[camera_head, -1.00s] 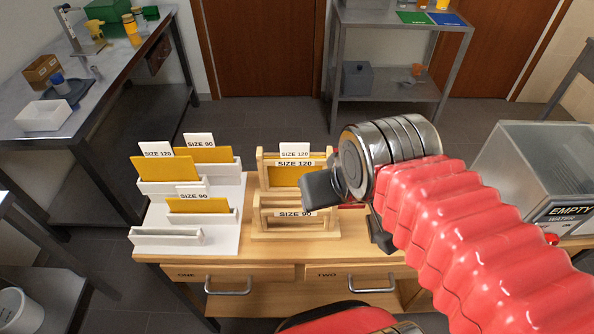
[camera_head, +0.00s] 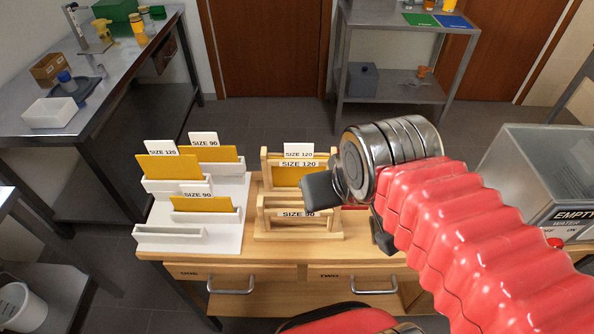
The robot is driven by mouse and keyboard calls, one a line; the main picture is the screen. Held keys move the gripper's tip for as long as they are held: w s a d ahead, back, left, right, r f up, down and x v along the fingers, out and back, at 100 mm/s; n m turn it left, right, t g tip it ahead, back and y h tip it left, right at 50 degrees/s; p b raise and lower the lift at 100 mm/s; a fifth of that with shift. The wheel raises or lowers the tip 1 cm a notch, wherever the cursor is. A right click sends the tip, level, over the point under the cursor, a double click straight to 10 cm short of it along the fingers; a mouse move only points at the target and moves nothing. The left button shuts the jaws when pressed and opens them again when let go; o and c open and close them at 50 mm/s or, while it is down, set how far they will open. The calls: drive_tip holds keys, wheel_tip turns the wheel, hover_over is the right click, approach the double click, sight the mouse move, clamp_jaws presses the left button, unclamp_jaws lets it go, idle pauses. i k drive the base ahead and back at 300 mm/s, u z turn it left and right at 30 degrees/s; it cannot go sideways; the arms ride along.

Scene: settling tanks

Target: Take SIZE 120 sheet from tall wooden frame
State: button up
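The tall wooden frame (camera_head: 264,176) stands on the wooden workbench, marked SIZE 120 on its top bar. A yellow sheet (camera_head: 287,176) sits in it, with a white SIZE 120 tab (camera_head: 298,150) standing above the bar. A lower wooden frame marked SIZE 90 (camera_head: 292,236) stands in front of it. My gripper (camera_head: 345,210) is in front of the right part of the tall frame and hides that side. One dark finger points left and another points down; they look apart with nothing between them. Whether it touches the frame cannot be seen.
Left of the frames, a white stepped rack (camera_head: 158,243) holds yellow sheets with SIZE 120 and SIZE 90 tabs; its front slot is empty. A clear tank marked EMPTY (camera_head: 545,170) stands at the right. Two drawers (camera_head: 235,277) are in the bench front.

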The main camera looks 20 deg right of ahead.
sight(283, 176)
drive_tip(key=u, duration=2.65)
drive_tip(key=k, duration=0.65)
drive_tip(key=u, duration=0.6)
